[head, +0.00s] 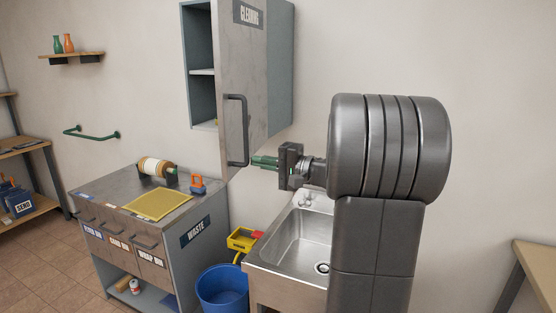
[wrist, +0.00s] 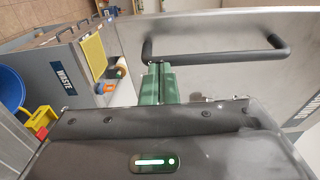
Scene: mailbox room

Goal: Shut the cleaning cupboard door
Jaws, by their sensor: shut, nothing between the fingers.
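The cleaning cupboard (head: 282,70) hangs on the wall. Its grey door (head: 255,75), labelled CLEANING, stands partly open, with the shelves showing to its left. A dark bar handle (head: 236,130) runs down the door face; it also shows in the wrist view (wrist: 215,61). My gripper (head: 258,161) is shut and empty, its green fingers close to the lower right of the handle. In the wrist view the fingertips (wrist: 158,70) are at the handle's left end, in front of the door (wrist: 230,40). I cannot tell whether they touch it.
Below stands a grey bench (head: 205,235) labelled WASTE, with a yellow mat (head: 158,205), a roll (head: 155,166) and an orange item (head: 198,184) on top. A sink (head: 290,240), a blue bin (head: 222,290) and a yellow caddy (head: 243,239) are to its right.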

